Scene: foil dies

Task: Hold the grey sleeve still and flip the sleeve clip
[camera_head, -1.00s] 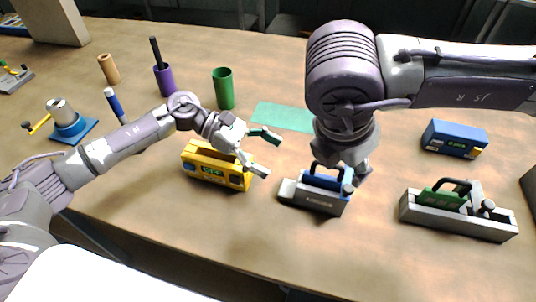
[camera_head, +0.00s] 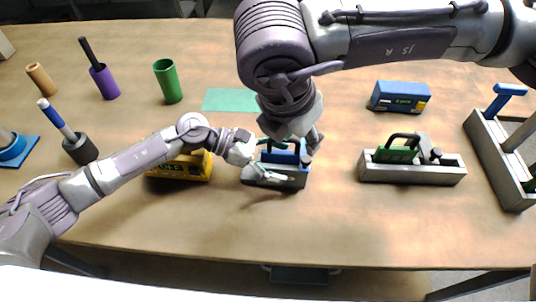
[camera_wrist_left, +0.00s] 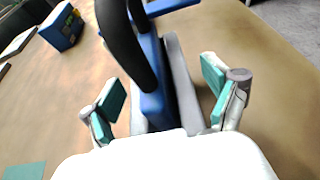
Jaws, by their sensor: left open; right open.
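The grey sleeve (camera_head: 290,184) lies on the table in the middle of the head view, with a blue block (camera_head: 285,157) with a black arched handle in it. In the left wrist view, the blue block (camera_wrist_left: 152,108) and the grey sleeve wall (camera_wrist_left: 178,75) run between the teal pads. My left gripper (camera_head: 283,162) is open with its fingers to either side of the sleeve; contact is unclear. My right gripper (camera_head: 292,141) is open just above the block's right part. The sleeve clip is mostly hidden by the right gripper, and its position cannot be told.
A yellow device (camera_head: 190,167) stands close behind my left wrist. A grey holder (camera_head: 410,174) with a green block is to the right, with a blue device (camera_head: 400,96) behind it. A green mat (camera_head: 230,100) and green cup (camera_head: 168,82) are behind left. The front table is clear.

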